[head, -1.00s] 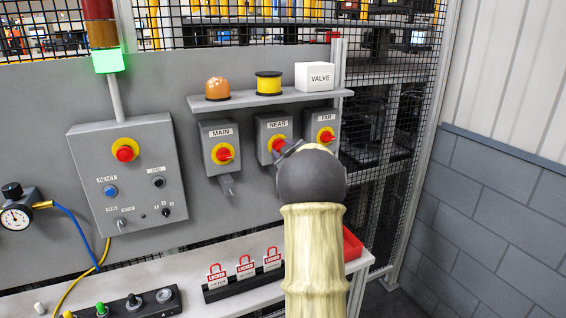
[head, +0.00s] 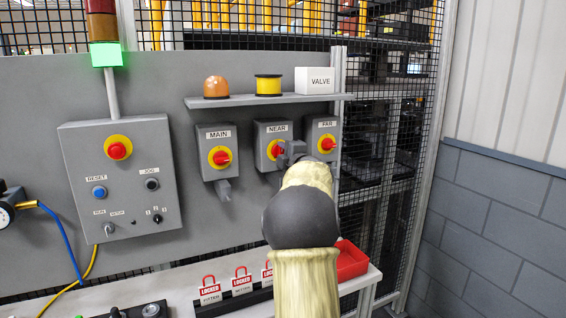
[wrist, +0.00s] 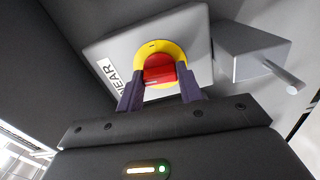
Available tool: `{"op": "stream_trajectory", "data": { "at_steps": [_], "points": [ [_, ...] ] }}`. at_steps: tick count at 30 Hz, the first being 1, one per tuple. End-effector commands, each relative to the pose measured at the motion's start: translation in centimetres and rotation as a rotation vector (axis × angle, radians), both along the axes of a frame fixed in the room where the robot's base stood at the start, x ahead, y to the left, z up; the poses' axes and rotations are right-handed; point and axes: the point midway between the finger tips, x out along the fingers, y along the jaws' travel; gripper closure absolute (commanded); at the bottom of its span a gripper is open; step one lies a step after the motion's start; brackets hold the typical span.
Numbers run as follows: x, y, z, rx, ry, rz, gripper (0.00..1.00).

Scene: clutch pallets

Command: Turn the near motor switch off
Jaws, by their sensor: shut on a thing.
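The NEAR switch is a grey box (head: 264,133) with a red knob on a yellow disc (wrist: 178,50), on the panel between the MAIN and FAR switches. In the wrist view my gripper (wrist: 160,84) has one finger on each side of the red knob (wrist: 159,69), shut on it. The knob's pale mark shows at its lower edge. In the head view my gripper (head: 284,152) and arm hide the right part of the near knob.
The MAIN switch (head: 219,157) is to the left and the FAR switch (head: 327,143) close on the right. A shelf (head: 240,100) with an orange dome, a yellow spool and a VALVE box (head: 315,80) is above. LOCKED tags (head: 209,290) and a red bin (head: 351,262) are below.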

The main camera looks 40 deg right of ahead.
Motion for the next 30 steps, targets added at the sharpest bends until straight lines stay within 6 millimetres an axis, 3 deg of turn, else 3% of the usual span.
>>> {"op": "stream_trajectory", "data": {
  "at_steps": [7,21,22,24,25,30],
  "points": [
    [0.11,0.23,0.4,-0.09,0.012,0.005,0.86],
    [0.1,0.23,0.54,-0.108,0.016,0.005,0.86],
    [0.09,0.22,0.54,-0.108,0.016,0.004,0.6],
    [0.09,0.21,0.5,-0.107,0.017,0.004,0.46],
    [0.09,0.19,0.45,-0.107,0.017,0.004,0.42],
    [0.06,0.12,0.25,-0.105,0.021,0.003,0.42]
  ]
}}
